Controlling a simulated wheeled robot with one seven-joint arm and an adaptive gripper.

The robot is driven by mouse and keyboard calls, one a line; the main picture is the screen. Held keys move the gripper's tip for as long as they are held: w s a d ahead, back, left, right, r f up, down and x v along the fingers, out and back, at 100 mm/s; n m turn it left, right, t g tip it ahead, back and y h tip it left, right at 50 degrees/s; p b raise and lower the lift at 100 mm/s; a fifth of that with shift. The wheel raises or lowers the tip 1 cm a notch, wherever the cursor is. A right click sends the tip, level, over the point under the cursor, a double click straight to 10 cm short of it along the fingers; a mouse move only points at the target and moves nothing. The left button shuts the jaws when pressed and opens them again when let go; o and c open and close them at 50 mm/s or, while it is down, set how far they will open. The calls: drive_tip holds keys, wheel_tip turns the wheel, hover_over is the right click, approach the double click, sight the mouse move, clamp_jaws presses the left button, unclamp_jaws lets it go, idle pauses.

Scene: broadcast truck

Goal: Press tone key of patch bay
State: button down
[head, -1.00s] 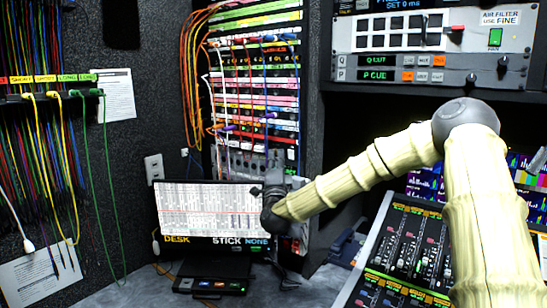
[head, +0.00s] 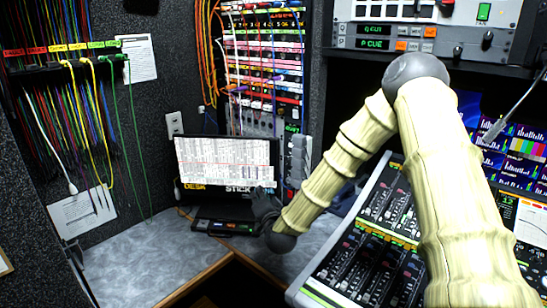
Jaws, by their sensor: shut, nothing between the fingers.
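The patch bay (head: 262,70) stands upright at the back, with rows of coloured label strips and several plugged cords. A lower panel with knobs (head: 255,122) sits beneath its rows. I cannot make out which key is the tone key. My gripper (head: 264,194) is dark, small in the picture and shut on nothing. It shows in front of the right edge of the monitor, below the patch bay and apart from it in the picture. My wrist hides part of the desk.
A monitor (head: 225,160) stands on the grey desk (head: 140,262), with a small key box (head: 222,226) before it. A mixing console (head: 365,245) is at right. Coloured cords hang on the left wall. Bare desk lies at left.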

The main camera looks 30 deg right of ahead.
drive_tip(key=s+a+f+n+g+y, duration=0.1)
drive_tip(key=s+a+f+n+g, duration=0.15)
drive_tip(key=s+f, duration=0.45)
drive_tip(key=s+a+f+n+g+y, duration=0.1)
drive_tip(key=s+a+f+n+g, duration=0.2)
drive_tip(key=f, duration=0.7)
drive_tip(key=s+a+f+n+g+y, duration=0.1)
drive_tip(key=s+a+f+g, duration=0.1)
drive_tip(key=s+a+f, duration=0.4)
drive_tip(key=s+f+n+g+b, duration=0.2)
drive_tip(key=s+f+g+b, duration=0.15)
drive_tip(key=s+f, duration=0.8)
drive_tip(key=s+f+n+g+b, duration=0.2)
drive_tip(key=s+f+g, duration=0.2)
drive_tip(key=s+f, duration=0.75)
drive_tip(key=s+f+n+g+b, duration=0.1)
drive_tip(key=s+f+g+b, duration=0.1)
drive_tip(key=s+f+b, duration=1.1)
drive_tip(key=f+b, duration=0.1)
drive_tip(key=b, duration=0.2)
drive_tip(key=shift+f+g, duration=0.3)
drive_tip(key=shift+f, duration=0.05)
